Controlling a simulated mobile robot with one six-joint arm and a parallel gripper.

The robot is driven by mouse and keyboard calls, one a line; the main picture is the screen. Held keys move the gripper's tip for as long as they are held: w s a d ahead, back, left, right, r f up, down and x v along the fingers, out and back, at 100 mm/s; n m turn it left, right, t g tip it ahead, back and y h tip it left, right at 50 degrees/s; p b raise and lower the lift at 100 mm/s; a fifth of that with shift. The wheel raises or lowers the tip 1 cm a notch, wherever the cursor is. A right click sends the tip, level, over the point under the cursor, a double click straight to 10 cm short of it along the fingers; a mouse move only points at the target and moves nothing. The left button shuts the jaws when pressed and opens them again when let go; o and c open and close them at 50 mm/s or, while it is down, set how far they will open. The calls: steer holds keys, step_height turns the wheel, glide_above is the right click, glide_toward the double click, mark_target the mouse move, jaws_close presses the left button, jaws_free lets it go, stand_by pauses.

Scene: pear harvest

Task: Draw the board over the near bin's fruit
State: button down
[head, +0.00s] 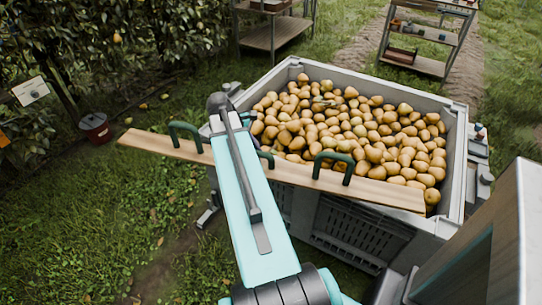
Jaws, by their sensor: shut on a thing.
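A long wooden board (330,186) with green handles lies across the near side of the bin in the head view. Its left end sticks out past the bin over the grass; its right end is by the bin's near right corner. The grey bin (453,165) is heaped with yellow-brown pears (350,125), most of them uncovered beyond the board. I cannot tell whether the board rests on the rim.
A red bucket (96,127) and a white sign (30,91) stand by the trees at left. Shelving racks (428,35) stand behind the bin. A large grey panel (500,240) rises close at the right. Open grass lies at left.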

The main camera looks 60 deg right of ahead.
steer(key=w+a+r+n+t+h, duration=0.1)
steer(key=w+a+r+n, duration=0.25)
steer(key=w+a, duration=0.95)
steer(key=w+a+r+n+t, duration=0.1)
steer(key=w+a+r+n, duration=0.25)
steer(key=w+a, duration=0.95)
steer(key=s+a+r+n+t, duration=0.1)
steer(key=a+r, duration=0.2)
steer(key=a, duration=1.5)
steer(key=shift+r+h, duration=0.15)
steer(key=shift+h, duration=0.15)
steer(key=shift+a, duration=0.1)
